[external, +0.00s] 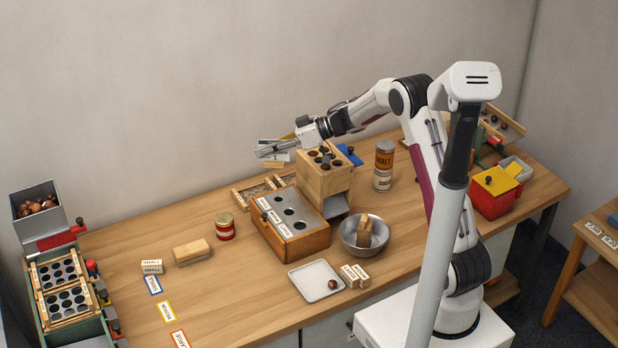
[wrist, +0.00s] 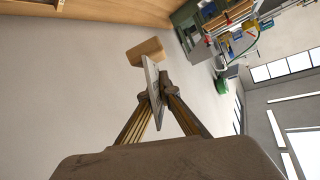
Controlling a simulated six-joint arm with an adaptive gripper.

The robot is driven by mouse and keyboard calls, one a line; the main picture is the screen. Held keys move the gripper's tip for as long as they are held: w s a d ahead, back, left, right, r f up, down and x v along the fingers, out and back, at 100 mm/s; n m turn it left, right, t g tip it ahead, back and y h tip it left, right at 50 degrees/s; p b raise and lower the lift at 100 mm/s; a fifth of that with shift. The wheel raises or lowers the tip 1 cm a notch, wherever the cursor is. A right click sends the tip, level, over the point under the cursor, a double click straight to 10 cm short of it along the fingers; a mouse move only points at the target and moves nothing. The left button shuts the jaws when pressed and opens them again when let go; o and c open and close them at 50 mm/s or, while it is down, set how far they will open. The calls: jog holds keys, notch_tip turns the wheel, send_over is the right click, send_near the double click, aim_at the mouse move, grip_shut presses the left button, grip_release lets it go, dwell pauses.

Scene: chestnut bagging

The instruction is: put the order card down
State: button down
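My gripper (external: 266,150) is held up at the back middle of the table, left of the tall wooden box with holes (external: 323,174), and points left. In the wrist view, my gripper's fingertips (wrist: 157,97) are closed on a thin, pale card (wrist: 153,82) seen nearly edge-on, with faint dark print. I take it for the order card. It is clear of the table in that view. In the external view the card is hard to tell from the fingers.
A low box with holes and labels (external: 291,222) stands in front. A steel bowl (external: 364,236), a square white dish (external: 316,280) with a chestnut (external: 332,284), a red can (external: 225,226) and a wooden block (external: 191,251) stand around. Size cards (external: 167,312) lie left. Bare table shows front left.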

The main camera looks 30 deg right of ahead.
jog(key=w+d+m+t+h, duration=0.25)
jog(key=w+d, duration=0.45)
jog(key=d, duration=0.6)
jog(key=w+d+m+t+h, duration=0.3)
jog(key=w+d, duration=0.4)
jog(key=d, duration=0.6)
jog(key=w+d+r+m+t+h, duration=0.2)
jog(key=d+m+h, duration=0.45)
jog(key=d, duration=2.05)
notch_tip(320, 180, down, 12)
jog(key=y, duration=0.1)
jog(key=shift+r, duration=0.25)
jog(key=shift+f, duration=0.15)
notch_tip(320, 180, down, 14)
jog(key=shift+r, duration=0.1)
jog(key=shift+f, duration=1.95)
